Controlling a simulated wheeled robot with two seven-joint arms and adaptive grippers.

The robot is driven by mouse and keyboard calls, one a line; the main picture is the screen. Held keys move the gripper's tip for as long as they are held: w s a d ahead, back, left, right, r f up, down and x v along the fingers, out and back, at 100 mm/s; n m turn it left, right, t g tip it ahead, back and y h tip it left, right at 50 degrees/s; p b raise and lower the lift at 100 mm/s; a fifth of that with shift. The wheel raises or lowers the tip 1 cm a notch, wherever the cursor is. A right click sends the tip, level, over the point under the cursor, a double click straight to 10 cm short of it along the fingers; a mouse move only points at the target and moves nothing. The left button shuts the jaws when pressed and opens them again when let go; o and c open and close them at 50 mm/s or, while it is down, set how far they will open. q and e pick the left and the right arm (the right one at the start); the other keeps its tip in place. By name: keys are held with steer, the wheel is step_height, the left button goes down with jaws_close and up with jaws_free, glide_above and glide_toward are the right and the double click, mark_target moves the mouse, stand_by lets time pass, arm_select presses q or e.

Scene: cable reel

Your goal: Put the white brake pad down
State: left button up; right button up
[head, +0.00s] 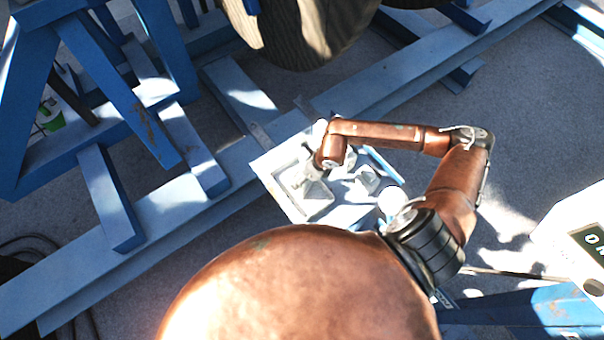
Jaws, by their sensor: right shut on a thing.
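My right gripper (304,178) points down over a pale tray (275,184) in the middle of the head view. It is shut on a pale piece, which I take to be the white brake pad (316,192). The pad is small, washed out by the sunlight and partly hidden by the gripper. It is low over the left part of the tray; I cannot tell whether it touches the tray. My left gripper is not in view.
Another pale block (367,179) is to the right of the gripper. A long blue beam (170,212) runs behind the tray. A large wooden reel (300,32) stands at the back. Blue trestle legs (120,90) are at left, and a white box with a display (585,235) is at right.

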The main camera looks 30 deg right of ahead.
steer(key=shift+w+a, duration=0.1)
steer(key=o, duration=2.1)
steer(key=v, duration=1.2)
steer(key=shift+c, duration=0.7)
